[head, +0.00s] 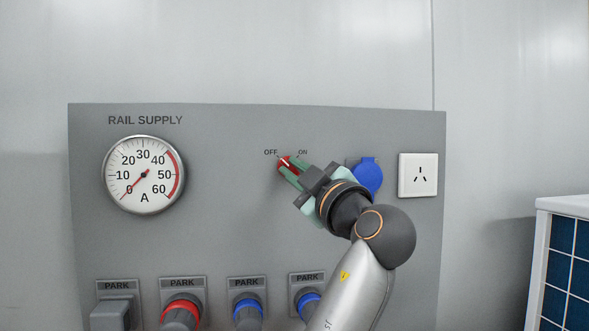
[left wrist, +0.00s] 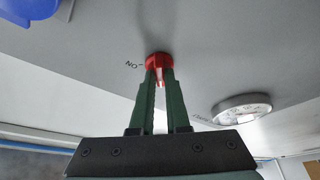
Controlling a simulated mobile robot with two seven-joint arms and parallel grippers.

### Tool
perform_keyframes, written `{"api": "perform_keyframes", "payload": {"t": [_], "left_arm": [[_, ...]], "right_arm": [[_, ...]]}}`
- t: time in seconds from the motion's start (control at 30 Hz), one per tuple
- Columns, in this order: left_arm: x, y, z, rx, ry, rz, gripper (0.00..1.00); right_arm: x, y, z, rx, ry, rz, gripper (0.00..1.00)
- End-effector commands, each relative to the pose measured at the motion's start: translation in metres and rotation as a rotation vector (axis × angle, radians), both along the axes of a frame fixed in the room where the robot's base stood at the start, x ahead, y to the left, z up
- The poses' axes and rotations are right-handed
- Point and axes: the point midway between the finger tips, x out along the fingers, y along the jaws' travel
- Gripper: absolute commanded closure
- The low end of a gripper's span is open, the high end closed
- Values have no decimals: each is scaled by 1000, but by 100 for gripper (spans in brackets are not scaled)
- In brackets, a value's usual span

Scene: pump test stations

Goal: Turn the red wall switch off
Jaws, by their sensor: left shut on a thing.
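The red wall switch (head: 284,161) sits on the grey panel between the printed words OFF and ON. A white line on its knob appears to slant up and left, toward OFF. My left gripper (head: 289,169) reaches it from the lower right, with its green fingers shut on the knob. In the left wrist view the two fingers (left wrist: 160,78) pinch the red switch (left wrist: 158,60) from both sides. The fingers hide part of the knob. My right gripper is in neither view.
The RAIL SUPPLY panel (head: 230,230) carries a round gauge (head: 144,175), its needle near 0. A blue round cover (head: 368,177) and white socket (head: 418,175) are right of the switch. Several PARK connectors, including a red-ringed one (head: 181,308), line the bottom.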

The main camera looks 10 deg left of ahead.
Motion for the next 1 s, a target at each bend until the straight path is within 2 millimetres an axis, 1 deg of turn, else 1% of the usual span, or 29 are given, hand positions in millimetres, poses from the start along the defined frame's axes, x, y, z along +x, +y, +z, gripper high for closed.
{"api": "perform_keyframes", "payload": {"t": [0.4,0.43,0.67,0.7,1.0], "left_arm": [[-1,0,2,-8,-8,0,100],[-1,0,2,-8,-8,0,84],[-1,0,1,-7,-6,0,58],[0,0,1,-7,-6,0,56],[-3,-2,-1,-7,-5,0,56]], "right_arm": [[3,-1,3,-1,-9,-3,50],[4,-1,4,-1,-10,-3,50],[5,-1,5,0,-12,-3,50],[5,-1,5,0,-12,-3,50],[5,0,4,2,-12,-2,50]]}}
